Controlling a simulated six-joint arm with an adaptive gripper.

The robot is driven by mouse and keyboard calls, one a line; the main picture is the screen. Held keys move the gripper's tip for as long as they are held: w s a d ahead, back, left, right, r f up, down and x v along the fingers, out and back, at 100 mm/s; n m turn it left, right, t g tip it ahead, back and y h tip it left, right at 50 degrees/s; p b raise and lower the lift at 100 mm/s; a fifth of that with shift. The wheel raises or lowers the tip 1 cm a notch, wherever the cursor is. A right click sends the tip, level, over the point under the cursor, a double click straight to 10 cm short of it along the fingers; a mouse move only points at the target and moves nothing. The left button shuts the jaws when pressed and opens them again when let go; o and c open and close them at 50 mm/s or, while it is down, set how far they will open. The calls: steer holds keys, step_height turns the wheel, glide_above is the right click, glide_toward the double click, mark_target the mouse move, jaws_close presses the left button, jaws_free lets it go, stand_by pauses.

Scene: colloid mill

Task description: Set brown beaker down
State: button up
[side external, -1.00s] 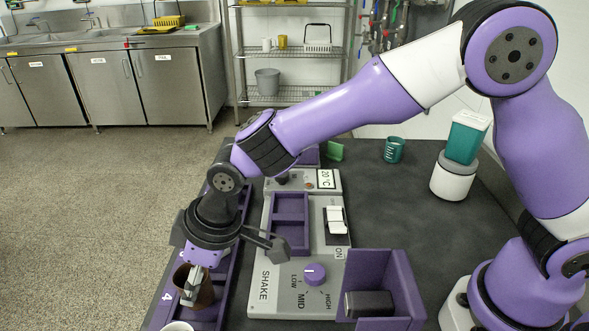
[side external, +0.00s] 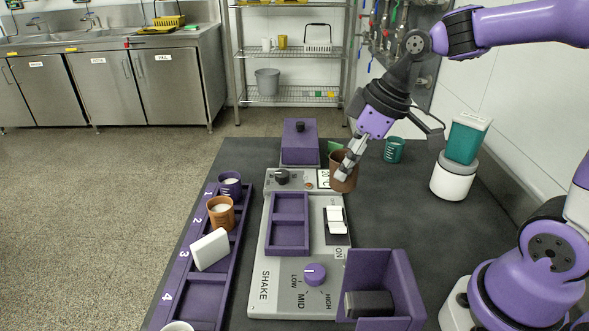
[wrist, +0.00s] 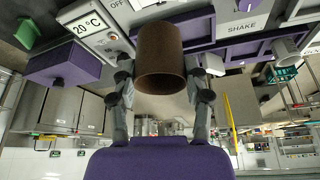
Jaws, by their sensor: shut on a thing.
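The brown beaker (side external: 343,174) is held roughly upright by my gripper (side external: 351,160), near the right end of the 20 °C display unit in the side view. It looks raised, but its exact height above the dark table is hard to tell. In the wrist view the brown beaker (wrist: 160,58) sits between the two grey fingers of my gripper (wrist: 160,80), which are shut on it. The beaker's inside and contents do not show clearly.
The numbered rack (side external: 168,296) on the left holds a purple beaker (side external: 230,185), an orange beaker (side external: 220,212) and a tilted white block (side external: 210,250). The shaker's purple tray (side external: 288,224) is empty. A green beaker (side external: 393,150) stands close right. Dark table (side external: 400,215) is clear nearer the front.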

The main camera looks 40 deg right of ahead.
steer(key=shift+m, duration=0.6)
steer(key=s+d+f, duration=0.1)
steer(key=d+f, duration=0.1)
steer(key=d, duration=0.3)
steer(key=s+d+f, duration=0.2)
steer(key=d+f, duration=0.1)
steer(key=d, duration=0.2)
steer(key=s+d+f, duration=0.1)
steer(key=d+f, duration=0.1)
steer(key=d, duration=0.3)
steer(key=shift+s+d+f, duration=0.2)
steer(key=shift+s+f, duration=0.05)
steer(key=shift+f, duration=2.15)
steer(key=shift+f, duration=0.15)
steer(key=o, duration=0.8)
steer(key=shift+c, duration=0.2)
